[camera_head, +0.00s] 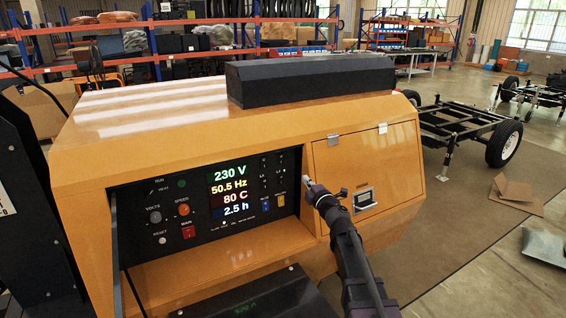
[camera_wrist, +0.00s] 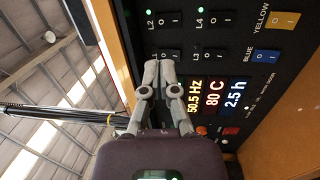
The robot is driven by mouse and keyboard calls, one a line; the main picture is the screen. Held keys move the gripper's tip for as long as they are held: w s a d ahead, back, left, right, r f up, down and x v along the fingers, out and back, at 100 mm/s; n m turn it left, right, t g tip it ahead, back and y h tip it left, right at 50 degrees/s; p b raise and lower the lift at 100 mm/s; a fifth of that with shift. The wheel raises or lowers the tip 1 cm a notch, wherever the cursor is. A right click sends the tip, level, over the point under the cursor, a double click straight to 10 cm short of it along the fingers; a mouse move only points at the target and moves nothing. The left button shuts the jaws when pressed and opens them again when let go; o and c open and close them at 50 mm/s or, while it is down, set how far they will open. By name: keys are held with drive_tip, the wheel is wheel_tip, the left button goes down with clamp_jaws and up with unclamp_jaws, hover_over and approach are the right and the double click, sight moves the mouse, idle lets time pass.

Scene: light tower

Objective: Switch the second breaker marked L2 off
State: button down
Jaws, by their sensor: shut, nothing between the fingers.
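The black control panel (camera_head: 150,232) is on the front of an orange cabinet. The L2 breaker (camera_wrist: 168,20) is a black rocker marked O and I at the top of the wrist view, with a lit green lamp beside its label. In the head view it is a tiny dark switch (camera_head: 281,160) in the panel's upper right. Which side is pressed is too small to tell. My gripper (camera_wrist: 158,66) is shut and empty, its tips in front of the L1 breaker (camera_wrist: 168,55), partly hiding it. In the head view my gripper (camera_head: 308,183) is right of the breakers.
The L4 breaker (camera_wrist: 216,20), with a lit green lamp, is next to L2; L3 (camera_wrist: 208,56) is below L4. Yellow (camera_wrist: 283,20) and blue (camera_wrist: 267,56) switches lie further right. A closed orange door (camera_head: 350,160) with a latch (camera_head: 364,199) is behind my arm.

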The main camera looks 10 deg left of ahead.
sight(281, 156)
drive_tip(key=shift+s+a+n+g+y, duration=0.1)
drive_tip(key=shift+a+n+g+y, duration=0.25)
drive_tip(key=shift+a+n, duration=0.2)
drive_tip(key=p+x, duration=0.1)
drive_tip(key=x, duration=1.3)
drive_tip(key=shift+r+p, duration=0.15)
drive_tip(key=shift+p, duration=0.2)
drive_tip(key=shift+w+a+r, duration=0.15)
drive_tip(key=shift+w, duration=0.05)
drive_tip(key=shift+s, duration=0.15)
